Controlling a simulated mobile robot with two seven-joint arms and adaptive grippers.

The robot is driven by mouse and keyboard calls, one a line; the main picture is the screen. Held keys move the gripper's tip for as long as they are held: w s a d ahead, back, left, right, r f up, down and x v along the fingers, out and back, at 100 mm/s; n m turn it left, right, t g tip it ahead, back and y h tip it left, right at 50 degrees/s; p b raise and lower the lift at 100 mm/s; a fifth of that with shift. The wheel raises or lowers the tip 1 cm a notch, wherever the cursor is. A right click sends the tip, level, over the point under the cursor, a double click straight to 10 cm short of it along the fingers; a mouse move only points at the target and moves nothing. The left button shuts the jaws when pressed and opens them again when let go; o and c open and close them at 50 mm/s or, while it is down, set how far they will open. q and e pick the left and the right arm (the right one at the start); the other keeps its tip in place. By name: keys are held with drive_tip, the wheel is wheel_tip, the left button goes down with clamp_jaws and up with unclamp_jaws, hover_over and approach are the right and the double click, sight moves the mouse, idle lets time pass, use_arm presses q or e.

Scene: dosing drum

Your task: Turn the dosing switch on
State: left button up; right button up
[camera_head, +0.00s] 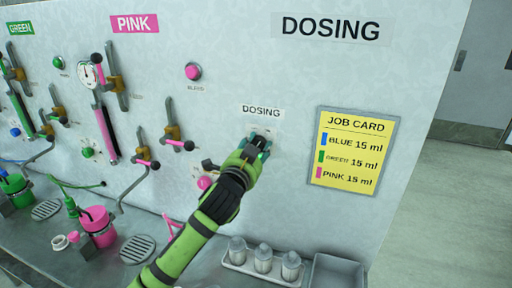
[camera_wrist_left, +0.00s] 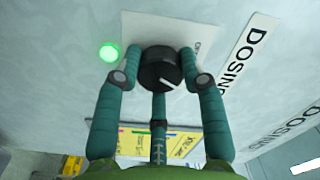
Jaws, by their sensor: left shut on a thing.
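The dosing switch (camera_wrist_left: 158,70) is a round black knob with a white pointer line, on a pale plate on the wall panel. In the left wrist view its line slants toward the lower right. A round lamp (camera_wrist_left: 109,53) beside it glows green. My left gripper (camera_head: 258,148) is at the switch, just under the small DOSING label (camera_head: 262,111). Its fingers are shut on the knob, one on each side. In the head view the gripper hides most of the switch. My right gripper is not in view.
A yellow job card (camera_head: 352,150) is on the panel to the right. Pink valve handles (camera_head: 180,144) and a pink bleed button (camera_head: 193,71) are to the left. Below, a tray with bottles (camera_head: 263,262) and an empty grey bin (camera_head: 337,272) stand on the bench.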

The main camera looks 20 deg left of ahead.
use_arm(q)
drive_tip(key=shift+r+m, duration=0.4)
drive_tip(key=shift+m, duration=0.1)
drive_tip(key=o, duration=1)
drive_tip(key=shift+o, duration=0.7)
drive_tip(key=shift+d+f, duration=0.1)
drive_tip(key=shift+f, duration=0.1)
drive_tip(key=s, duration=1.2)
drive_tip(key=shift+a, duration=0.2)
